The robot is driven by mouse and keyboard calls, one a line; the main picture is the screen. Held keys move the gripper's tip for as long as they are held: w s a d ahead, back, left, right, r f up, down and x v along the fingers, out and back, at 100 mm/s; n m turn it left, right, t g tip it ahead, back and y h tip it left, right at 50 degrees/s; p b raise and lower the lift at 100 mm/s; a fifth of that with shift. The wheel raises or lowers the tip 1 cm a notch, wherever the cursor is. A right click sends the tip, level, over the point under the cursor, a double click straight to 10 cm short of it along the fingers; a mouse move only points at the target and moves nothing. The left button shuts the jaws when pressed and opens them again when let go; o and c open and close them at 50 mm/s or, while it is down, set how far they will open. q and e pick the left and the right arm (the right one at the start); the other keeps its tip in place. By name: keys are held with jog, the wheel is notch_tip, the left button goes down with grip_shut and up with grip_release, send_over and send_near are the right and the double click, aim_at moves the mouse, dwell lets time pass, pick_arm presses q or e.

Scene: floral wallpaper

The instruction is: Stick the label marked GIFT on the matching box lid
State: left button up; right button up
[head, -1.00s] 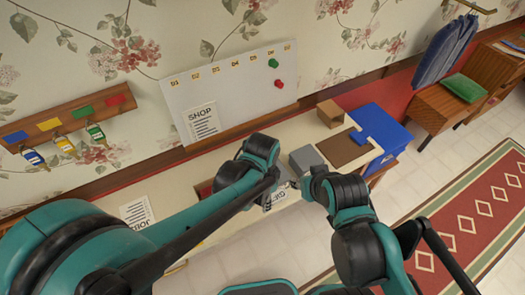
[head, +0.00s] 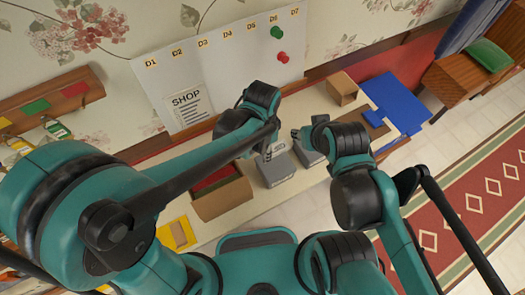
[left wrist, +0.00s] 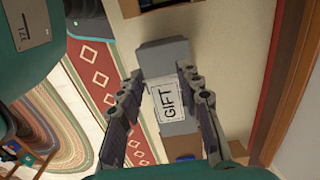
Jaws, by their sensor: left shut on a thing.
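The white label marked GIFT (left wrist: 168,101) is between the fingers of my left gripper (left wrist: 163,76) in the left wrist view. My left gripper is shut on it. A grey box (left wrist: 163,52) lies behind the label in that view; I cannot tell whether they touch. In the head view, my left gripper (head: 268,146) is above a grey box (head: 274,174) with faint marks on its near side. A second grey box (head: 308,155) stands to its right. My right gripper (head: 299,134) is near the second box, and its fingers are too small to read.
A brown open box with a red inside (head: 222,199) stands left of the grey boxes. A cardboard box (head: 342,88), a brown mat (head: 372,128) and a blue surface (head: 400,104) are at the right. A board with a SHOP sheet (head: 188,107) is behind the table.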

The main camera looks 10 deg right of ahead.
pick_arm(q)
jog(key=b, duration=0.4)
send_over(262, 170)
notch_tip(262, 170, down, 5)
jog(key=shift+f, duration=0.2)
jog(key=shift+f+b, duration=2.6)
jog(key=shift+f, duration=0.4)
jog(key=shift+f+b, duration=0.3)
jog(key=shift+f, duration=0.05)
jog(key=o, duration=1.4)
jog(key=shift+c, duration=0.2)
jog(key=shift+r, duration=0.15)
notch_tip(262, 170, up, 7)
jog(key=p, duration=0.5)
